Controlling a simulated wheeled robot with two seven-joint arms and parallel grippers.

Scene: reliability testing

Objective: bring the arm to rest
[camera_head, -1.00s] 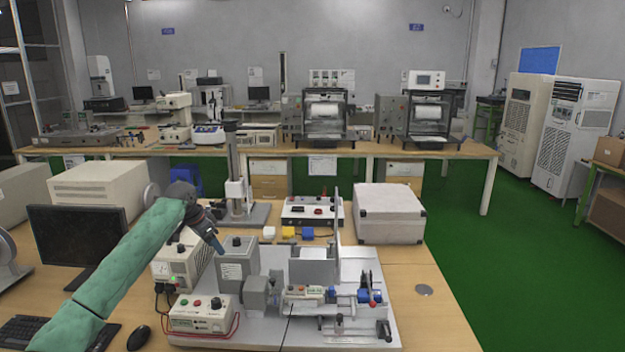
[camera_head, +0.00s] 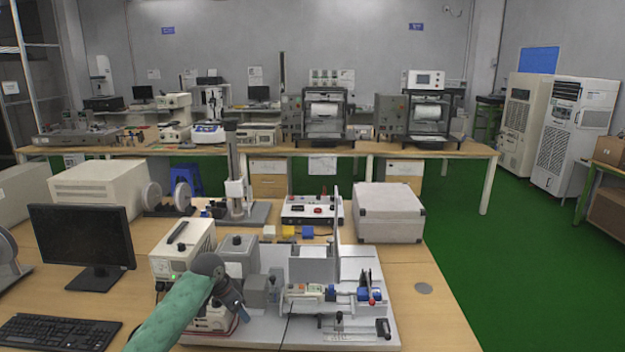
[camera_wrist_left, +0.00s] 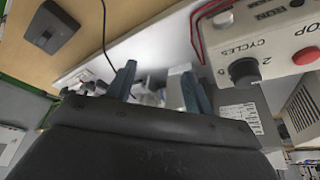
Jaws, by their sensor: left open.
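My left arm in its green sleeve (camera_head: 178,312) comes in from the bottom of the head view. My left gripper (camera_head: 240,312) points down and to the right, over the front of the test rig near the control box (camera_head: 207,320). The arm hides part of that box. In the left wrist view the two blue-grey fingers of the left gripper (camera_wrist_left: 160,90) stand apart with nothing held between them. My right arm is not in view.
The test rig's plate (camera_head: 270,333) fills the middle of the bench. A monitor (camera_head: 82,240) and keyboard (camera_head: 55,331) are at left, and a pale case (camera_head: 389,212) stands behind. The wrist view shows the control box (camera_wrist_left: 275,45) close at right.

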